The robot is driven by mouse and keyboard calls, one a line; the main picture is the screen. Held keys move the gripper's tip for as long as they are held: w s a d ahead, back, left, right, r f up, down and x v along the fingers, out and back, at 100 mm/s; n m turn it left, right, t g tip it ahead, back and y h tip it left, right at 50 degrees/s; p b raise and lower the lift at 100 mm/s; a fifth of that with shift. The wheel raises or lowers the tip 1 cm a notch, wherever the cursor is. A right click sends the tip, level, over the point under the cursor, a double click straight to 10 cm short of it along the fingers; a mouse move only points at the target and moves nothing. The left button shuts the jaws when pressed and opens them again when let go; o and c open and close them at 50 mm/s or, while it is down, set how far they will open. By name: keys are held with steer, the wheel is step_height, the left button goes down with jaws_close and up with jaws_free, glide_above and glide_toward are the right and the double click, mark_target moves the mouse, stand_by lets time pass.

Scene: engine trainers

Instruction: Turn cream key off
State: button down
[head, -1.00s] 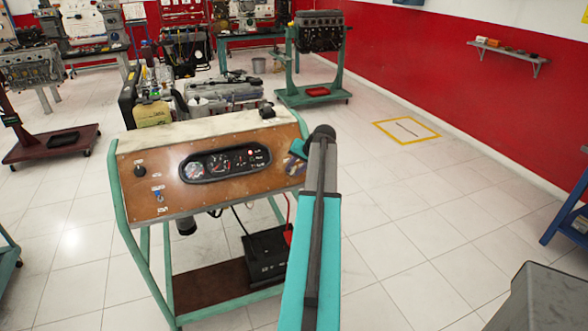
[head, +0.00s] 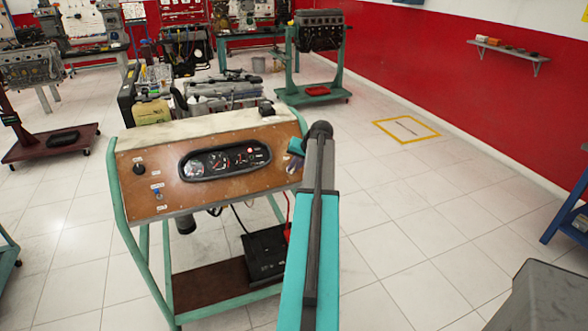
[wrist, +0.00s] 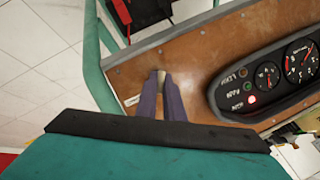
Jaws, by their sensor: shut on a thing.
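The cream key (wrist: 160,76) shows in the wrist view as a small pale piece between the tips of my gripper's two purple fingers. My gripper (wrist: 161,84) is shut on it, close to the brown panel (wrist: 190,65). In the head view my gripper (head: 294,162) is at the right end of the same panel (head: 225,200), and the key is hidden there by the fingers and my arm. How far the key is turned cannot be told. A red lamp is lit on the gauge cluster (head: 225,162).
A blue key (head: 157,194) and a black knob (head: 139,170) are on the panel's left side. The green-framed stand (head: 128,235) carries a black battery (head: 265,255) on its lower shelf. A grey box top (head: 550,295) is at the lower right.

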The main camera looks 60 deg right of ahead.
steer(key=n+b, duration=0.1)
steer(key=n+g+b, duration=0.1)
steer(key=n, duration=0.1)
steer(key=shift+w+a+h, duration=0.1)
steer(key=shift+w+h, duration=0.1)
steer(key=shift+h, duration=0.2)
steer(key=shift+r+n+g+h+b, duration=0.1)
steer(key=shift+n+g+h+b, duration=0.35)
steer(key=shift+n, duration=0.95)
steer(key=c, duration=1.9)
jaws_free()
steer(key=shift+o, duration=0.2)
steer(key=shift+s+a+r, duration=0.15)
steer(key=shift+s+r, duration=0.1)
steer(key=shift+r, duration=0.1)
steer(key=b+v, duration=0.2)
steer(key=v, duration=1.1)
steer(key=shift+f, duration=0.15)
